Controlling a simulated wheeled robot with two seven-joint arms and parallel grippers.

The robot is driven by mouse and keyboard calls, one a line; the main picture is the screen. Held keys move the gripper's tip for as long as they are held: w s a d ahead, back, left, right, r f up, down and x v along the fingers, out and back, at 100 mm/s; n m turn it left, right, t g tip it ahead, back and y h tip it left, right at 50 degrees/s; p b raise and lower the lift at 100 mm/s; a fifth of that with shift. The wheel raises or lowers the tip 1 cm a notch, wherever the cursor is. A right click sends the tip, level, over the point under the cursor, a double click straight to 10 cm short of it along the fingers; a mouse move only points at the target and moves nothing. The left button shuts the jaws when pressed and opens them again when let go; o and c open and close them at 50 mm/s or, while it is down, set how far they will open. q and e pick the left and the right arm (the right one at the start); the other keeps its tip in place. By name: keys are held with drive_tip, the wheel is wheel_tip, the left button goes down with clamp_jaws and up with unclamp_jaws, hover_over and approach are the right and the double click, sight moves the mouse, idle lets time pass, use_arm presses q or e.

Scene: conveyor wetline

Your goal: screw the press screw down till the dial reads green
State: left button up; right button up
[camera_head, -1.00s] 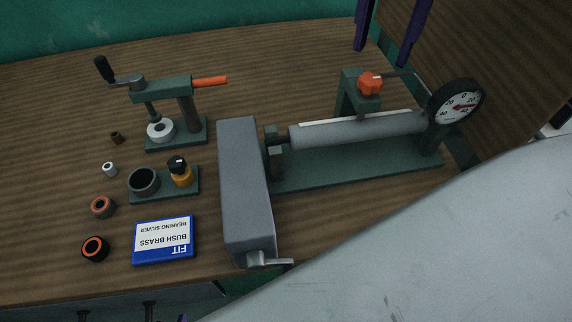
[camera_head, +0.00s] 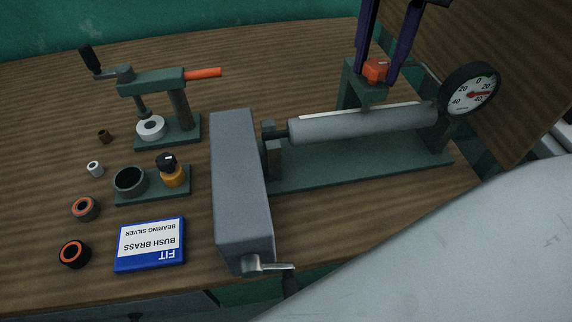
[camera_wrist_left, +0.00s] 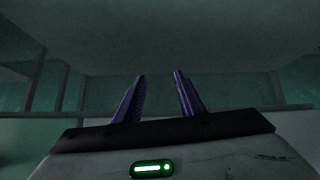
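The press screw has an orange knob (camera_head: 376,69) on top of a green frame, above a long grey cylinder (camera_head: 365,124). My right gripper (camera_head: 379,72) comes down from the top with a purple finger on each side of the knob. The fingers look closed onto its sides, though the contact is partly hidden. My left gripper (camera_wrist_left: 160,78) is open and empty in the left wrist view, away from the bench items.
A grey box (camera_head: 240,185) with a crank stands left of the cylinder. Further left are a small lever press (camera_head: 160,82), a blue box (camera_head: 150,262), a green tray (camera_head: 150,197) and several loose rings. The bench is clear behind the presses.

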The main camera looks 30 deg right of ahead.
drive_tip(key=shift+m+b, duration=0.4)
drive_tip(key=shift+m, duration=0.1)
drive_tip(key=shift+m+b, duration=0.6)
drive_tip(key=shift+m, duration=0.6)
drive_tip(key=shift+m+b, duration=0.7)
drive_tip(key=shift+m, duration=0.1)
